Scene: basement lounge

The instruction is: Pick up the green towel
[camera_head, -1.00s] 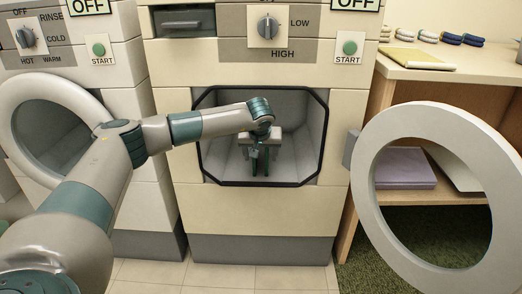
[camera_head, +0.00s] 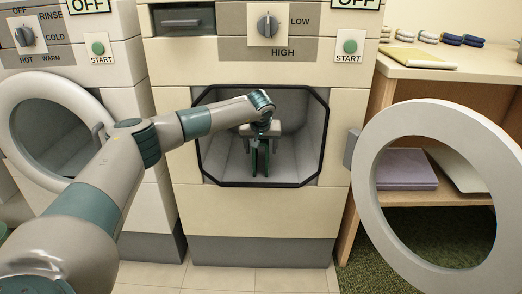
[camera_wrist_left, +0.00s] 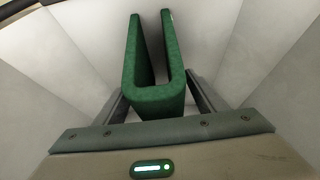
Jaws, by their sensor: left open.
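The green towel (camera_wrist_left: 152,96) is folded into a narrow U shape and stands inside the open right-hand machine's drum, as my left wrist view shows. My left gripper (camera_head: 260,168) reaches through the door opening into this drum, pointing down. In the wrist view the grey fingers (camera_wrist_left: 160,92) are apart, one on each side of the towel's lower fold. Whether they touch it cannot be told. In the head view the towel is hard to tell from the dark fingers. My right gripper is not in view.
The round open door (camera_head: 372,190) stands out on the right. Beside it is a wooden shelf (camera_head: 440,72) with folded cloths. Another machine with a round door (camera_head: 20,95) stands left.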

